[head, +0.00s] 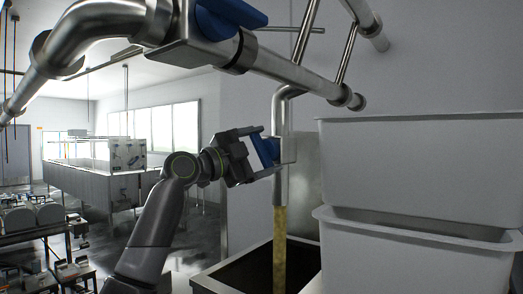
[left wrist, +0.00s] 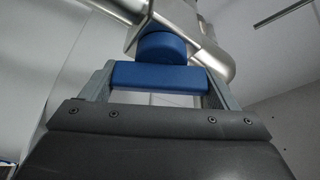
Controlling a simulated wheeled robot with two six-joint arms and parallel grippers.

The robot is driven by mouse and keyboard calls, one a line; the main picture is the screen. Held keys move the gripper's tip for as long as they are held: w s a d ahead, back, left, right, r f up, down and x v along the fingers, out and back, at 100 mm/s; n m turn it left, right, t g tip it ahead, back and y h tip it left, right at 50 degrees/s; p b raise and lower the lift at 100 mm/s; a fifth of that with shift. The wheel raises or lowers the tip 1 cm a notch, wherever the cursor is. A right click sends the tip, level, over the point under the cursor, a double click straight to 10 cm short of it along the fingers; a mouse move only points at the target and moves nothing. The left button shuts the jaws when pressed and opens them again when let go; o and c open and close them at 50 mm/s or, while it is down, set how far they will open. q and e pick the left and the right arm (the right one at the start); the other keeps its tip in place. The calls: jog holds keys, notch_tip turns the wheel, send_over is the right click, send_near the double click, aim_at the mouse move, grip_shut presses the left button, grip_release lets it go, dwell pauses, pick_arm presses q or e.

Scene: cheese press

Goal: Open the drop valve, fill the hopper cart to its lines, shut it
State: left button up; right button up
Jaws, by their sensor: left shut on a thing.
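My left gripper (head: 275,155) is shut on the blue valve handle (head: 268,150) of the drop pipe. The blue handle also shows between the fingers in the left wrist view (left wrist: 158,76). The steel drop pipe (head: 280,187) hangs down from the overhead pipework. A yellowish stream (head: 279,250) runs from its lower end into the hopper cart (head: 217,285) below. The cart is a dark-sided open bin, cut off by the bottom edge. Its inside is dark; its fill level and lines cannot be made out. My right gripper is not in view.
Large white tubs (head: 420,165) are stacked at the right, close to the pipe. Thick steel pipes (head: 290,70) with another blue handle (head: 236,12) cross overhead. A long steel vat (head: 95,185) and low equipment stand at the left. Dark open floor lies between.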

pick_arm(q)
jog(key=shift+f, duration=0.1)
jog(key=o, duration=0.9)
jog(key=b+v, duration=0.8)
jog(key=v, duration=0.9)
jog(key=shift+s+a, duration=0.15)
